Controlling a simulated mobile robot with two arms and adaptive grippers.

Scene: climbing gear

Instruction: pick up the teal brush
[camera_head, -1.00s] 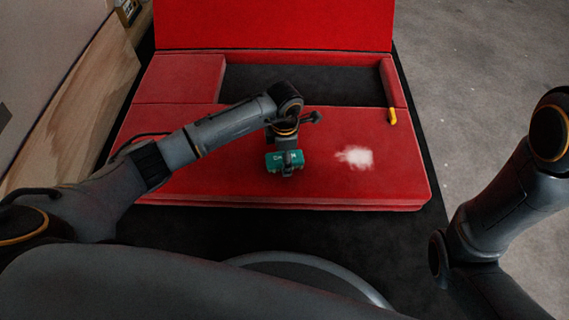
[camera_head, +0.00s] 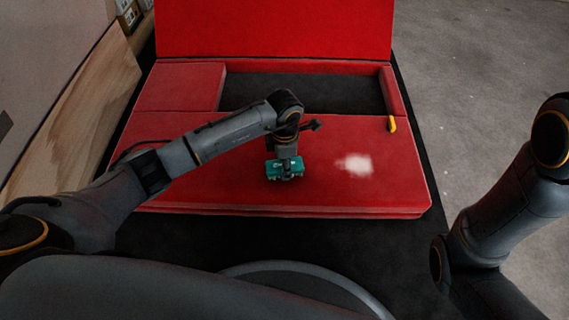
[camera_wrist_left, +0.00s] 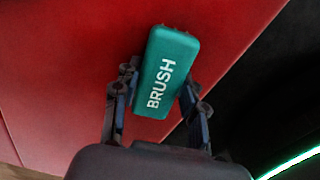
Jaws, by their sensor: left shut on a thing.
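The teal brush (camera_head: 272,171) is a small block at the middle of the red padded surface, near its front edge. In the left wrist view the brush (camera_wrist_left: 165,72) shows white lettering "BRUSH" on its face. My left gripper (camera_head: 286,174) reaches down over it. Its two fingers stand on either side of the brush in the left wrist view (camera_wrist_left: 160,98), shut on it. I cannot tell whether the brush is touching the red surface. My right arm is at the right; its gripper is out of view.
The red padded surface (camera_head: 220,190) has a dark recess (camera_head: 300,90) at the back and a tall red panel (camera_head: 275,28) behind. A white powdery patch (camera_head: 355,164) lies right of the brush. A yellow item (camera_head: 392,124) is at the recess's right edge. A wooden panel (camera_head: 90,115) stands left.

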